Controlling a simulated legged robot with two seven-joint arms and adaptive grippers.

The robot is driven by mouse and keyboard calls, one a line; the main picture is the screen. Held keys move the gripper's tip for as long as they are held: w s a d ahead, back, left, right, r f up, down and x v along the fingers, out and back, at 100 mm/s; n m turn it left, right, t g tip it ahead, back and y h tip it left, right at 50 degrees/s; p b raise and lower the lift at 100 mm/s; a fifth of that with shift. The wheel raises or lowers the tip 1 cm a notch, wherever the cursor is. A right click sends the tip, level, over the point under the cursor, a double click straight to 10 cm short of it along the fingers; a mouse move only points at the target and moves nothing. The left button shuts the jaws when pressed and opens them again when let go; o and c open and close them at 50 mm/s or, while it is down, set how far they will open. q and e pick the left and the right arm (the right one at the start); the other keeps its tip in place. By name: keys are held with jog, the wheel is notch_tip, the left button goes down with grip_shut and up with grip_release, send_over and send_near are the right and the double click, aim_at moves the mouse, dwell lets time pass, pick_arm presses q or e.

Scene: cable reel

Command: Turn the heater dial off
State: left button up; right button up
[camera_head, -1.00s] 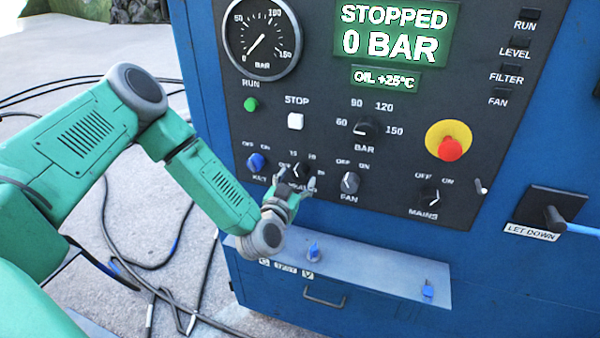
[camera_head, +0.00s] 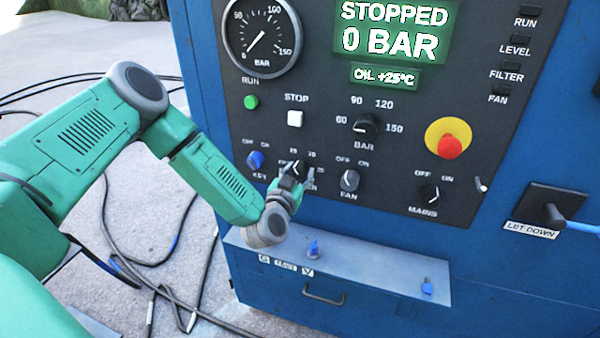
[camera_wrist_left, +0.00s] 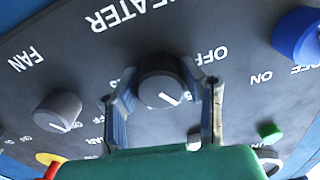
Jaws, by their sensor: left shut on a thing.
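The heater dial (camera_head: 299,168) is a dark round knob on the black panel, partly hidden by my gripper in the head view. In the left wrist view the heater dial (camera_wrist_left: 163,82) shows a white pointer line on its face, with the HEATER label above it and OFF to its right. My left gripper (camera_head: 298,176) is shut on the heater dial. In the wrist view its two fingers (camera_wrist_left: 166,95) stand on either side of the knob. My right gripper is not in view.
The blue key switch (camera_head: 256,161) is left of the heater dial, and the fan dial (camera_head: 349,180) is right. The bar dial (camera_head: 367,127) and red emergency button (camera_head: 449,147) are higher. A grey ledge (camera_head: 375,272) with blue fittings juts out below. Cables lie on the floor.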

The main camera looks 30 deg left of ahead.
pick_arm(q)
jog(key=n+b, duration=0.4)
jog(key=n, duration=0.2)
jog(key=shift+f+n, duration=0.15)
jog(key=shift+n, duration=0.25)
jog(key=n+b, duration=0.3)
jog(key=n, duration=0.1)
jog(key=shift+n, duration=0.4)
jog(key=shift+a, duration=0.1)
jog(key=o, duration=1.1)
jog(key=shift+o, duration=0.2)
jog(key=shift+s+a, duration=0.1)
